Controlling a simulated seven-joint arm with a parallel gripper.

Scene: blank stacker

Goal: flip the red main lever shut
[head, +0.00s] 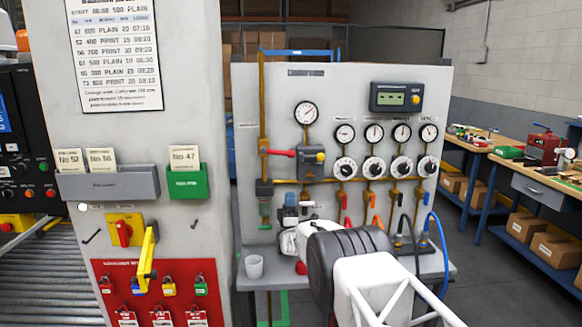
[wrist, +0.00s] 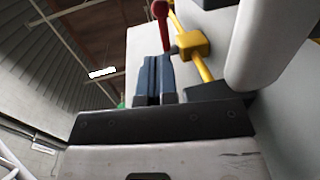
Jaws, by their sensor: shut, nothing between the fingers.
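The red main lever (head: 281,153) sticks out to the right, roughly level, from a brass valve on the upright yellow pipe (head: 262,100) at the left of the grey panel. In the wrist view its red handle (wrist: 160,9) shows at the top, beside the yellow valve body (wrist: 192,44). My gripper (head: 291,199) is below the lever in the head view, blue fingertips upward. In the wrist view the fingers (wrist: 157,72) are together and empty, with the red handle just beyond their tips. I cannot tell whether they touch it.
A grey regulator box (head: 313,160) stands just right of the lever, with a gauge (head: 306,113) above. Several dials and small coloured valve handles fill the panel's right. A white cup (head: 254,266) stands on the ledge left of my arm. A yellow handle (head: 148,255) juts from the left cabinet.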

